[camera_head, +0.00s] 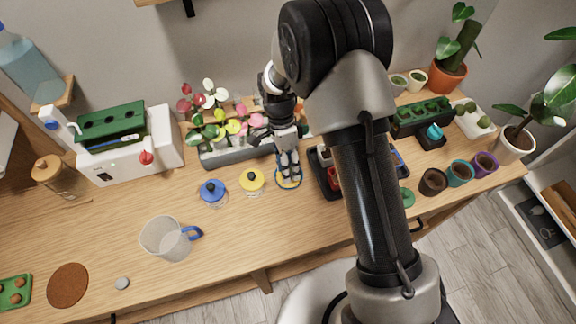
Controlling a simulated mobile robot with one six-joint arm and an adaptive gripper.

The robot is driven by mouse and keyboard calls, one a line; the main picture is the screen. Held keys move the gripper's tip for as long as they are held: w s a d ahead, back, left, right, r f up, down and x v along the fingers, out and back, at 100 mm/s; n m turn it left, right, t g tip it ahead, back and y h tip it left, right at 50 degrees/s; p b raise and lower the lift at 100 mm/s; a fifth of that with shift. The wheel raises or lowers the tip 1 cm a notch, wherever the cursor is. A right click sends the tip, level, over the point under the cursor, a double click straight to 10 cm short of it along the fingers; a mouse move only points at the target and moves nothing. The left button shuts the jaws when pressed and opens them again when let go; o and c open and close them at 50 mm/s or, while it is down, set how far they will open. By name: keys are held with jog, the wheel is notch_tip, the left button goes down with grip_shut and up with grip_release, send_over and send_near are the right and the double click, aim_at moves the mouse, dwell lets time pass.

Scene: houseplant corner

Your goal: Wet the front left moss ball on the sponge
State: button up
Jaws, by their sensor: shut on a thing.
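My gripper (289,172) points down at mid-table, its fingers over a small round blue-rimmed item (289,186). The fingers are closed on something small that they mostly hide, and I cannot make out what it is. Olive-green balls that look like the moss balls (484,122) sit in a white tray (476,130) at the far right, well away from my gripper.
Blue-lidded (212,190) and yellow-lidded (252,180) jars stand left of my gripper, with a flower planter (235,156) behind. A clear jug (165,240) stands front left. Several pots, including a purple one (484,164), line the right front. My arm hides part of the table.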

jog(key=shift+r+p, duration=2.6)
jog(key=shift+r, duration=0.9)
